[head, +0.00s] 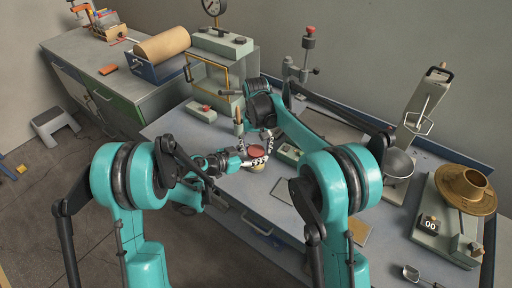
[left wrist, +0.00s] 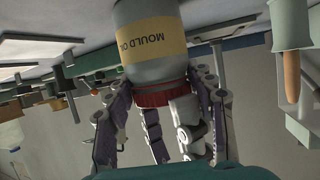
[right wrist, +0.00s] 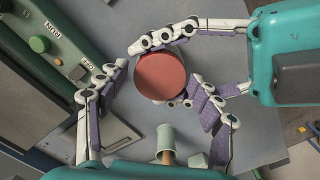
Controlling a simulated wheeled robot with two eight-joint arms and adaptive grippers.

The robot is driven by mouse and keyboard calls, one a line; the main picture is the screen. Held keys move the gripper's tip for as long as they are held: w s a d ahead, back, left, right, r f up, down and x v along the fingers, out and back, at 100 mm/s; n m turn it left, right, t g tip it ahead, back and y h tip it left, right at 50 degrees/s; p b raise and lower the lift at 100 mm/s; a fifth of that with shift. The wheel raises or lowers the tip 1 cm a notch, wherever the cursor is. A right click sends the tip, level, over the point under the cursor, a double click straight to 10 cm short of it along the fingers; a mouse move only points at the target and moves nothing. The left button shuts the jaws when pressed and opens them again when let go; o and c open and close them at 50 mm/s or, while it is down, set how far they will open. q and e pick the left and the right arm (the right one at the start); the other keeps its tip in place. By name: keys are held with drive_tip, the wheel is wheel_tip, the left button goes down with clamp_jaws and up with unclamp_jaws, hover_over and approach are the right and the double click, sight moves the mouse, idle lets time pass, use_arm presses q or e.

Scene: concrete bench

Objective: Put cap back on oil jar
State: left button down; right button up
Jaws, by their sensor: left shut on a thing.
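The oil jar (left wrist: 150,45) is grey with a yellow label reading "MOULD O…"; it appears inverted in the left wrist view. Its red cap (left wrist: 165,98) is at the neck, and I see no gap between them there. From above, the cap is a flat red disc in the right wrist view (right wrist: 160,77). My left gripper (left wrist: 158,78) is shut on the jar, its fingers around the upper end near the cap. My right gripper (right wrist: 158,85) is open, its fingers on either side of the cap and apart from it. Fingers partly hide the jar in the head view.
A pale green holder with a wooden handle (right wrist: 166,142) stands close to the grippers. A green-buttoned control box (right wrist: 50,45) is at the left in the right wrist view.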

use_arm(q)
drive_tip(key=shift+f, duration=0.1)
use_arm(e)
drive_tip(key=shift+w, duration=0.1)
drive_tip(key=shift+r, duration=2.3)
drive_tip(key=shift+c, duration=0.3)
drive_tip(key=n, duration=0.1)
drive_tip(key=r+n, duration=0.1)
drive_tip(key=n, duration=0.2)
drive_tip(key=shift+r+n, duration=0.3)
drive_tip(key=shift+r, duration=0.05)
drive_tip(key=n, duration=0.1)
drive_tip(key=r+n, duration=0.1)
drive_tip(key=n, duration=0.3)
drive_tip(key=shift+r, duration=0.4)
drive_tip(key=shift+f, duration=0.1)
drive_tip(key=shift+f, duration=3.95)
